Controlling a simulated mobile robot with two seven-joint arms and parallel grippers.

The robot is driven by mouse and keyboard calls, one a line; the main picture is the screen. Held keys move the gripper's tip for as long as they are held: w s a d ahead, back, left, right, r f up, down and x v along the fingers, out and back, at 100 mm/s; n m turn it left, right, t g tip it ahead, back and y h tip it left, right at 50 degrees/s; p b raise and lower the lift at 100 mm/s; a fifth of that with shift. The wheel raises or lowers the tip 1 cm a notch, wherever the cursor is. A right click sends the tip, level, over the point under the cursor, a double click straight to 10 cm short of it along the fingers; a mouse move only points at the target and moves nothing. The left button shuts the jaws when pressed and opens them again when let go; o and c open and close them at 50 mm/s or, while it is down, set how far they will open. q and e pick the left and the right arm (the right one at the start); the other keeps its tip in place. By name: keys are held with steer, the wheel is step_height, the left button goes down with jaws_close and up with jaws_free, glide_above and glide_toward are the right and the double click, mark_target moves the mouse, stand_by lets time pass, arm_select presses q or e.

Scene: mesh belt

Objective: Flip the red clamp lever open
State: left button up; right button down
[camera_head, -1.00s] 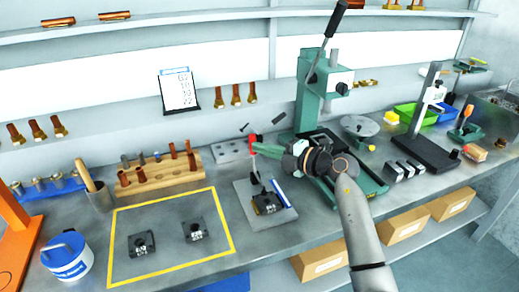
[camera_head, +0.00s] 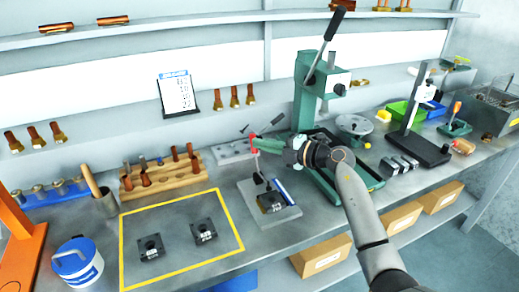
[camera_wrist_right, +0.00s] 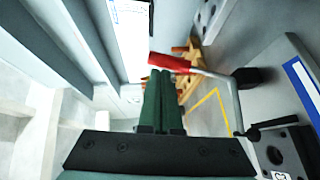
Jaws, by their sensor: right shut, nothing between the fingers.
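The clamp lever's red handle (camera_head: 252,142) stands above the small dark clamp fixture (camera_head: 270,201), which sits on a grey plate. The lever's thin rod is roughly upright. In the wrist view the red handle (camera_wrist_right: 170,63) lies across the tips of my right gripper (camera_wrist_right: 163,76), and its metal rod bends down to the fixture (camera_wrist_right: 284,152). In the head view my right gripper (camera_head: 263,145) is just right of the handle. Its green fingers are shut and empty. Whether they touch the handle I cannot tell. My left gripper is not in view.
A green press (camera_head: 309,95) stands behind my right arm. Two dark blocks (camera_head: 203,231) lie inside a yellow outline at left. A wooden rack (camera_head: 165,179) with copper parts and a blue-white tub (camera_head: 77,262) stand farther left.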

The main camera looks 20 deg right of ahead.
steer(key=w+f, duration=0.1)
steer(key=w, duration=0.5)
steer(key=shift+f, duration=0.4)
stand_by(0.3)
stand_by(0.4)
